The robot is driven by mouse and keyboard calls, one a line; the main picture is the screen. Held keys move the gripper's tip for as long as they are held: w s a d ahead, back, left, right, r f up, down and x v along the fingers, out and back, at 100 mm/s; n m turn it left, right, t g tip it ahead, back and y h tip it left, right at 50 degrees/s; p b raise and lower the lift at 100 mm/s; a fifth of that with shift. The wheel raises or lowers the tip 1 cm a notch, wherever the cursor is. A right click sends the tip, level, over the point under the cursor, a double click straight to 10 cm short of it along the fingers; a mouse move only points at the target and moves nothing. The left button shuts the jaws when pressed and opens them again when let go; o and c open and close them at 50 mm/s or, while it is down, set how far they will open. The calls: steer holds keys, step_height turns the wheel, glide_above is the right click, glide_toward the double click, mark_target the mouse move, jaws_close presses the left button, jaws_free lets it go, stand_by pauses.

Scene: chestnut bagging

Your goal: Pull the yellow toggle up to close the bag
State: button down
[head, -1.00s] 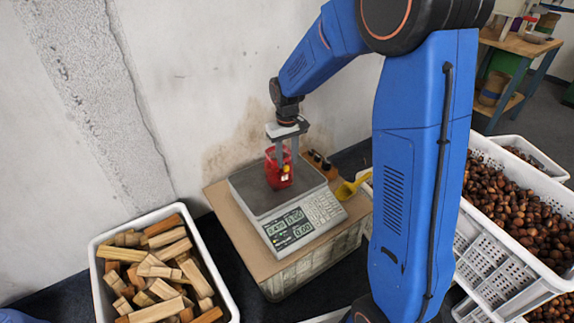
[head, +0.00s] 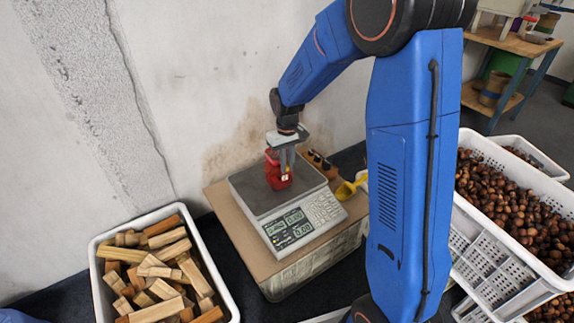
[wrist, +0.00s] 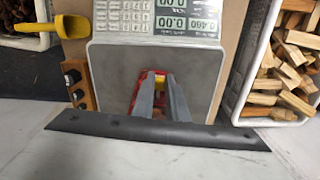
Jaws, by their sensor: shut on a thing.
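The red bag (head: 273,177) stands on the pan of the scale (head: 253,190). In the wrist view a strip of the red bag (wrist: 148,74) shows past my fingers, which hide most of it. A small patch of the yellow toggle (wrist: 159,78) shows between my fingertips. My gripper (head: 287,174) reaches down at the right side of the bag. In the wrist view my gripper (wrist: 159,84) has its two fingers close together on the toggle. The cord and the bag's mouth are too small or hidden to make out.
A white crate of wood blocks (head: 230,300) stands at the left. White crates of chestnuts (head: 510,262) stand at the right. The wall (head: 225,90) rises behind the scale.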

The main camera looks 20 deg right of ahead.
step_height(320, 180, up, 5)
steer(key=shift+f, duration=0.1)
stand_by(0.4)
steer(key=c, duration=1.7)
jaws_free()
step_height(320, 180, up, 18)
steer(key=shift+f, duration=0.25)
